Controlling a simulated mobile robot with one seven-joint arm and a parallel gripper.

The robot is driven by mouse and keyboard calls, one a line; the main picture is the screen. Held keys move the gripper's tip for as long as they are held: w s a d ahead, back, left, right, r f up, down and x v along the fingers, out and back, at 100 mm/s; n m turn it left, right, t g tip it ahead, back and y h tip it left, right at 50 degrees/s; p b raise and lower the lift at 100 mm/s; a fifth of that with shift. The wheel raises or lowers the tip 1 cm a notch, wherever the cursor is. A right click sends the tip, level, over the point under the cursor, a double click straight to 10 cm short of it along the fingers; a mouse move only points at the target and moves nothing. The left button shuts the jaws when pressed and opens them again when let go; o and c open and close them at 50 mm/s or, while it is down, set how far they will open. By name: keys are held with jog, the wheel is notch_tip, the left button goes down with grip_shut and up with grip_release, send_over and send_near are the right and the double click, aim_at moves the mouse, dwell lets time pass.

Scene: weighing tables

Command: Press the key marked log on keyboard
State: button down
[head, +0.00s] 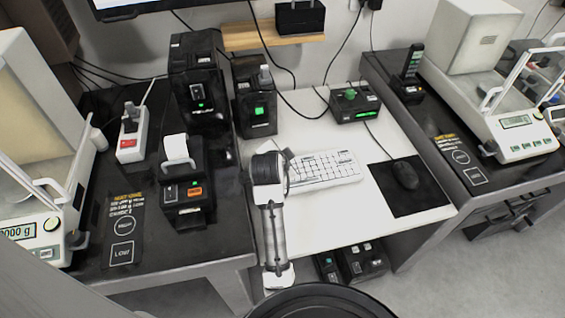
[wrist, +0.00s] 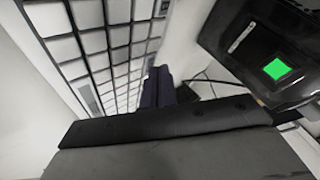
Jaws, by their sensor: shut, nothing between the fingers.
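The white keyboard (head: 325,168) lies on the white middle table, and its left end is hidden behind my arm in the head view. In the wrist view its pale keys (wrist: 100,45) fill the upper left, seen close and at a slant. No key label can be read, so I cannot pick out the log key. My gripper (wrist: 158,82) is shut and empty, its dark fingers beside the keyboard's edge in the wrist view. I cannot tell whether the tips touch a key. In the head view my arm hides the fingertips.
A black box with a green button (head: 258,111) stands behind the keyboard's left end; one such box (wrist: 275,70) is close at the right in the wrist view. A label printer (head: 183,190) stands left. A mouse (head: 404,175) lies right on a black mat. The table front is clear.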

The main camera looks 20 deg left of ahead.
jog(key=shift+f, duration=0.25)
dwell(0.4)
jog(key=shift+r+p, duration=0.75)
jog(key=shift+r, duration=0.05)
notch_tip(320, 180, up, 5)
jog(key=p, duration=0.4)
jog(key=shift+r+p, duration=0.1)
jog(key=shift+p, duration=0.25)
dwell(0.4)
